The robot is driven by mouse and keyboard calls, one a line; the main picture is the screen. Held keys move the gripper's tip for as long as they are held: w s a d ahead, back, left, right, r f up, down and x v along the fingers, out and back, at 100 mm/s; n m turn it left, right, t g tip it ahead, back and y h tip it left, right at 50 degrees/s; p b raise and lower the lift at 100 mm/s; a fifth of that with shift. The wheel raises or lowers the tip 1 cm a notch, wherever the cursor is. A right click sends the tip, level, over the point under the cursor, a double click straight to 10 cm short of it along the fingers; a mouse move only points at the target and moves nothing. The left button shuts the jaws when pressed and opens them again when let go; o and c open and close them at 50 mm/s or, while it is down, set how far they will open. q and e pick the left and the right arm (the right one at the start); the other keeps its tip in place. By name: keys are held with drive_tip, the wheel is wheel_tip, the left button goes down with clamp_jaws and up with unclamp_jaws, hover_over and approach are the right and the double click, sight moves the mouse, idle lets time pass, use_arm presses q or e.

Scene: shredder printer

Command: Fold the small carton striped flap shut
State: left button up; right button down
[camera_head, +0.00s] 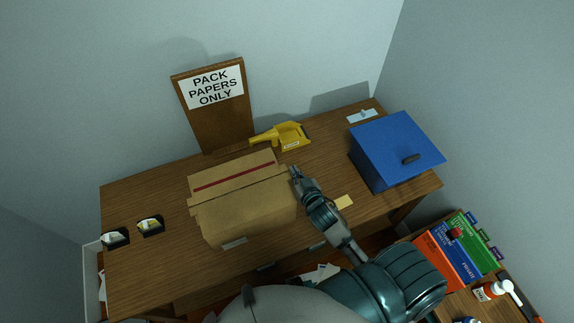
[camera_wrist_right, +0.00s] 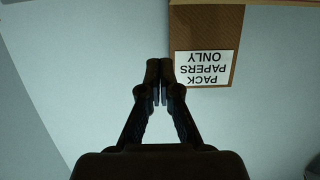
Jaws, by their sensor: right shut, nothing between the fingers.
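The small brown cardboard carton (camera_head: 245,212) sits on the wooden desk, left of my right arm in the head view. Its flap with a dark red stripe (camera_head: 234,176) spans the carton's far side. I cannot tell from this angle whether it lies flat or stands tilted. My right gripper (camera_head: 294,171) is beside the carton's far right corner, close to the flap's right end; I cannot tell whether they touch. In the right wrist view, my right gripper's fingers (camera_wrist_right: 160,82) are together and empty. The carton is not seen there. My left gripper is not in view.
A "PACK PAPERS ONLY" board (camera_head: 212,105) stands behind the carton, with a yellow tool (camera_head: 285,136) beside it. A blue box (camera_head: 395,150) is at right. Two small black trays (camera_head: 151,226) are at left. Binders (camera_head: 460,250) sit at lower right.

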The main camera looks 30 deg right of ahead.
drive_tip(key=w+f, duration=0.6)
drive_tip(key=shift+w+d, duration=0.15)
drive_tip(key=shift+w+f, duration=0.1)
idle(0.3)
